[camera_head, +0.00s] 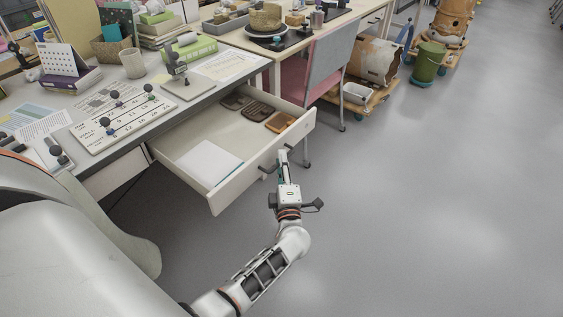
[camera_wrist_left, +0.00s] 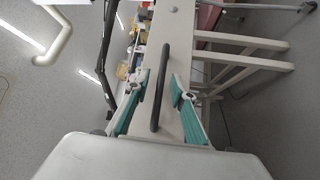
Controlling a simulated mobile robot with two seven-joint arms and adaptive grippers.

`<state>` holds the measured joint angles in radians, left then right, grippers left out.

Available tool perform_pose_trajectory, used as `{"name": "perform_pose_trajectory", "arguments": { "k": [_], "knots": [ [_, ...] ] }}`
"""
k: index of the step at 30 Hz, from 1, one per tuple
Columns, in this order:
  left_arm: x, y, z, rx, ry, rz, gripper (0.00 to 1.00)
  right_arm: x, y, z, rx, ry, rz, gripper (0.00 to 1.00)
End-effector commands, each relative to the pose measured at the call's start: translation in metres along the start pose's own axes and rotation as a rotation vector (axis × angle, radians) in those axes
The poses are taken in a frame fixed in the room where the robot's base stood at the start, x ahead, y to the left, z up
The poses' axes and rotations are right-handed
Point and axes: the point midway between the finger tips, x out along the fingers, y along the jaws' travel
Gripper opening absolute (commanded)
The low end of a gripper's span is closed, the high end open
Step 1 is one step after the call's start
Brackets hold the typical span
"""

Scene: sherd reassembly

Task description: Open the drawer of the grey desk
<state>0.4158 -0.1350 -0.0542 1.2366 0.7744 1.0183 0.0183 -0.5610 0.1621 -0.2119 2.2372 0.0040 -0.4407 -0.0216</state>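The drawer (camera_head: 236,186) of the grey desk (camera_head: 190,106) stands pulled well out, its inside showing in the head view. A white sheet or pad (camera_head: 208,162) and several small brown and dark trays (camera_head: 257,111) lie in it. My left gripper (camera_head: 283,160) is at the drawer's front by the dark bar handle (camera_head: 267,169). In the left wrist view, the handle (camera_wrist_left: 160,90) runs between the two teal-padded fingers (camera_wrist_left: 161,86), with a visible gap on each side. The left gripper looks open around the handle. My right gripper is in neither view.
The desktop holds a printed board (camera_head: 122,118) with dark knobs, a cup (camera_head: 133,63), a calendar (camera_head: 64,62) and a stand (camera_head: 187,82). A grey and pink chair (camera_head: 331,62) stands beyond the drawer. The floor (camera_head: 430,190) to the right is clear.

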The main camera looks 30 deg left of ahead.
Motion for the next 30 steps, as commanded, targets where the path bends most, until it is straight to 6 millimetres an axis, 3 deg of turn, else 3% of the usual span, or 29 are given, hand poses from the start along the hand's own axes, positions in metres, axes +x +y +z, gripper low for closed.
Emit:
{"name": "perform_pose_trajectory", "arguments": {
  "k": [18, 30],
  "knots": [
    [-0.105, -0.001, 0.0, 0.0, -0.001, -0.003, 0.24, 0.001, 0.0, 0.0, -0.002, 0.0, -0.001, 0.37],
    [-0.118, 0.0, 0.0, 0.0, 0.0, -0.001, 0.24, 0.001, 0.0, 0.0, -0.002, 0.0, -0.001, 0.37]
  ]
}}
